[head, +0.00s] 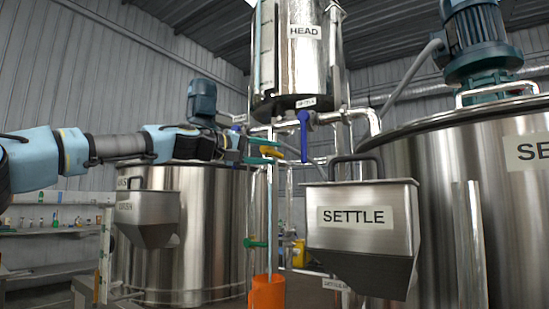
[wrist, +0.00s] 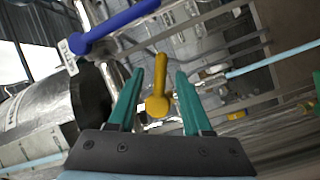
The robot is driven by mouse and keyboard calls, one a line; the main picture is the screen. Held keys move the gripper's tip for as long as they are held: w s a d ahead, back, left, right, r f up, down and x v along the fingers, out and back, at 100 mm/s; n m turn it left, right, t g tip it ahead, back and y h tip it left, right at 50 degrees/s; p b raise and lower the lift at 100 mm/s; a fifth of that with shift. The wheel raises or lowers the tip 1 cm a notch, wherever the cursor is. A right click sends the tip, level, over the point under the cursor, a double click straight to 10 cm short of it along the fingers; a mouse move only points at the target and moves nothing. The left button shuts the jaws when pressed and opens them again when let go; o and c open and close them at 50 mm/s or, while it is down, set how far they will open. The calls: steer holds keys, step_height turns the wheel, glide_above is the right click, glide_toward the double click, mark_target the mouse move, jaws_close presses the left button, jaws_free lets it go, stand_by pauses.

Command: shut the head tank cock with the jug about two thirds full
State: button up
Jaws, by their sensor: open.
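The steel head tank (head: 290,45), labelled HEAD, hangs at upper centre in the head view. Below it, a yellow cock lever (head: 272,153) lies at my gripper (head: 268,151). In the wrist view the yellow lever (wrist: 159,82) stands between the two teal fingers of my gripper (wrist: 160,73), which are open, with a gap on each side. The orange jug (head: 267,292) stands low, below the yellow lever. A pale vertical line runs down to it; I cannot tell whether it is liquid or pipe. The level inside the jug is hidden.
A blue lever (head: 304,137) hangs right of the yellow one and shows upper left in the wrist view (wrist: 115,27). A green lever (head: 256,243) sits lower. The SETTLE hopper (head: 360,235) and a large tank (head: 465,180) stand right. Another tank (head: 205,235) stands left.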

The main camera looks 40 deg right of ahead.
steer(key=w+a+b, duration=0.1)
steer(key=a+b, duration=0.2)
steer(key=a, duration=0.5)
steer(key=shift+w+a, duration=0.25)
steer(key=shift+a, duration=0.05)
steer(key=s+d+f+g+y+p, duration=0.1)
steer(key=s+d+f, duration=0.1)
steer(key=d+f, duration=0.15)
steer(key=s+d+f+y+p, duration=0.1)
steer(key=s+d+f+y, duration=0.1)
steer(key=f, duration=0.3)
steer(key=w+a+r+t+h+p, duration=0.1)
steer(key=w+a+r+h+p, duration=0.15)
steer(key=a+r, duration=0.4)
steer(key=shift+h, duration=0.35)
steer(key=d+p, duration=0.1)
steer(key=d, duration=0.2)
steer(key=d+r+p, duration=0.1)
steer(key=d+p, duration=0.1)
steer(key=d, duration=0.1)
steer(key=d+r+p, duration=0.1)
steer(key=d, duration=0.3)
steer(key=shift+s+r, duration=0.15)
steer(key=shift+s, duration=0.05)
steer(key=shift+s+d+f+p, duration=0.1)
steer(key=shift+d+f+p, duration=0.1)
steer(key=shift+d+p, duration=0.5)
steer(key=shift+d, duration=0.15)
